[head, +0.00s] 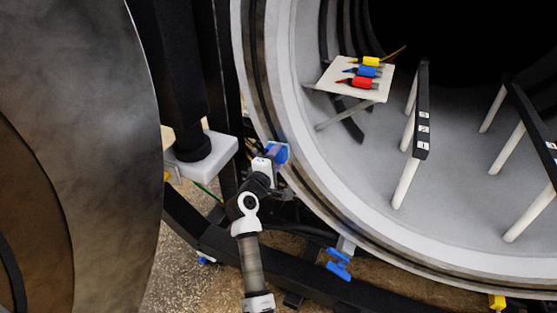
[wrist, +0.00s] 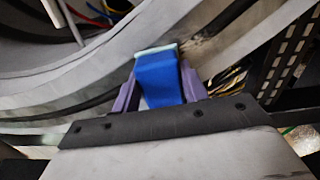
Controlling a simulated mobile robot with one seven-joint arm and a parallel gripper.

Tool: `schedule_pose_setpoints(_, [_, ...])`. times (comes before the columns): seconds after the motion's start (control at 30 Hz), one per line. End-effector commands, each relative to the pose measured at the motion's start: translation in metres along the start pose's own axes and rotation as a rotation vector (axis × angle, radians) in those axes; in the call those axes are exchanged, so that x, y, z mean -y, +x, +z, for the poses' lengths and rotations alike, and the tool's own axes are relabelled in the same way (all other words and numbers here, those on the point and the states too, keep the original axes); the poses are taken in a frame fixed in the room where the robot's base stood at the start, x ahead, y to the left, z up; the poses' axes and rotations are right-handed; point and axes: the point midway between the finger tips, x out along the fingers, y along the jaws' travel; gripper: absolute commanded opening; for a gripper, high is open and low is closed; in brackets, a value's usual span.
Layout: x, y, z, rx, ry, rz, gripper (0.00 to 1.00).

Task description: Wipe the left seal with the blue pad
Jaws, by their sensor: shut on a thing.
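My gripper (head: 272,156) is shut on the blue pad (head: 281,152). In the wrist view, the purple fingers of my gripper (wrist: 158,90) clasp the blue pad (wrist: 160,82) from both sides, and its pale front edge faces the flange. The left seal seems to be the dark band (head: 255,75) along the left of the round chamber's pale rim. The pad is at the rim's lower left; I cannot tell whether it touches. In the wrist view, the pale flange (wrist: 240,45) lies just beyond the pad, with a brownish smudge beside the pad's tip.
A white shelf (head: 334,88) inside the chamber holds yellow, blue and red connectors. Black rails (head: 421,110) on white rods stand to the right. The large round door (head: 80,150) fills the left. A blue valve handle (head: 338,263) sits below the rim, right of my arm.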

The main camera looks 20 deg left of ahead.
Motion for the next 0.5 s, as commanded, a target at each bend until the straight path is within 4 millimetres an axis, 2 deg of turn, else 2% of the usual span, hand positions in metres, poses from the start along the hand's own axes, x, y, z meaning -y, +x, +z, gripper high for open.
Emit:
schedule_pose_setpoints(0.03, [-0.012, 0.0, -0.003, -0.002, 0.006, 0.011, 0.17])
schedule_pose_setpoints(0.23, [-0.028, -0.001, -0.01, -0.003, 0.006, 0.009, 0.16])
schedule_pose_setpoints(0.5, [-0.03, 0.001, -0.013, -0.001, 0.004, 0.006, 0.16])
